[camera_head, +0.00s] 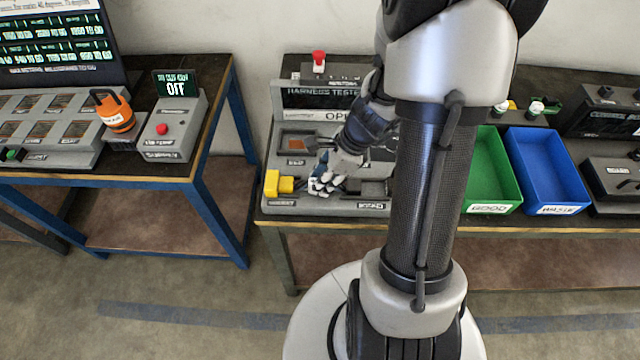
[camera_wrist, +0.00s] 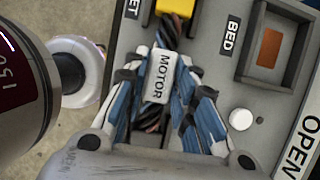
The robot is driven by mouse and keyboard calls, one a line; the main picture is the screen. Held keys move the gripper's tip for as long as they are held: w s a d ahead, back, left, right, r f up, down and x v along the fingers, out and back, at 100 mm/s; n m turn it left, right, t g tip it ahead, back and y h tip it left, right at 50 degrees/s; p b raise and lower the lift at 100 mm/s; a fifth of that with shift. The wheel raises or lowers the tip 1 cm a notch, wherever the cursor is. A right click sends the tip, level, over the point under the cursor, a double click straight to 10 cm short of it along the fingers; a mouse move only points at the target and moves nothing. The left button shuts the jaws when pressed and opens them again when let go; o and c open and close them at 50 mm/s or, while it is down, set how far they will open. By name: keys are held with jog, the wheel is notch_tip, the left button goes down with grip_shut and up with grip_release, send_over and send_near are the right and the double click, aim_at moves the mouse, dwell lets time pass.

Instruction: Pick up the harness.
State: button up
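The harness (camera_wrist: 160,76) is a bundle of dark, reddish-brown cables with a white MOTOR label, in the wrist view. It lies along a slot of the grey harness tester (camera_head: 330,205), and its upper end runs to a yellow block (camera_wrist: 176,7). The yellow block also shows in the head view (camera_head: 279,184). My gripper (camera_wrist: 168,62) points down at the tester, its blue and white fingers on either side of the cables by the label. The fingers are drawn close in and appear shut on the harness. In the head view my gripper and arm hide most of it.
A BED pocket (camera_wrist: 270,48) and a white button (camera_wrist: 241,119) sit right of my fingers. The red-knobbed box (camera_head: 318,68) stands behind the tester. The green GOOD bin (camera_head: 493,208) and the blue WASTE bin (camera_head: 560,208) stand to the right. An orange tool (camera_head: 116,112) is on the left table.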

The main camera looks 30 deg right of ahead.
grip_shut()
